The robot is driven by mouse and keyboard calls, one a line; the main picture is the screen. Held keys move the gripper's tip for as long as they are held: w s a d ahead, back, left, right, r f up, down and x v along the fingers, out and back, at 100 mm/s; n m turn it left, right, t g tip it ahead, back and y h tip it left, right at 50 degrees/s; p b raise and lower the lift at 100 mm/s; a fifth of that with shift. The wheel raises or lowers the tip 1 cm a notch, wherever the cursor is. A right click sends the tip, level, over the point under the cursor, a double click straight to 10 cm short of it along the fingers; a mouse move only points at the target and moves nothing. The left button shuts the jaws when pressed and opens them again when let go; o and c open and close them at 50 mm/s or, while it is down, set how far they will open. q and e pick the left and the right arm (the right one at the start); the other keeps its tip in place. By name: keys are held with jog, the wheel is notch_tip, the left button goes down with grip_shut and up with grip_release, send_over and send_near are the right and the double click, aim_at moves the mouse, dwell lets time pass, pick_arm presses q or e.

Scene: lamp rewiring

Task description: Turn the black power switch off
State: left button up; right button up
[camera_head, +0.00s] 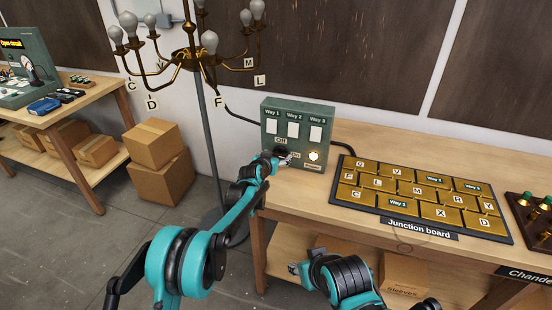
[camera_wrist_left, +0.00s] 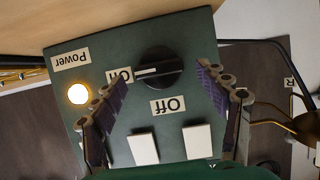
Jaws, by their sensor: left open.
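The black power switch (camera_wrist_left: 162,68) is a round knob on the face of a green box (camera_head: 297,125). In the left wrist view, which shows the box upside down, its white pointer mark lies toward the On label (camera_wrist_left: 120,76). The Off label (camera_wrist_left: 168,106) is at another side of the knob. The round power light (camera_wrist_left: 78,94) glows. My left gripper (camera_head: 281,160) is at the front of the box and open, its fingers apart on either side of the knob; contact is not visible. My right gripper (camera_head: 297,270) is low in front of the table.
The junction board (camera_head: 423,230) with lettered brass tiles lies right of the box on the wooden table (camera_head: 325,207). A chandelier (camera_head: 190,60) on a stand is behind left. Cardboard boxes (camera_head: 157,165) are on the floor at left.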

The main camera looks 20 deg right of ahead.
pick_arm(q)
jog(key=shift+w+d+f, duration=0.2)
jog(key=shift+w+d, duration=0.1)
jog(key=shift+w, duration=0.1)
jog(key=c, duration=1.2)
jog(key=shift+o, duration=0.2)
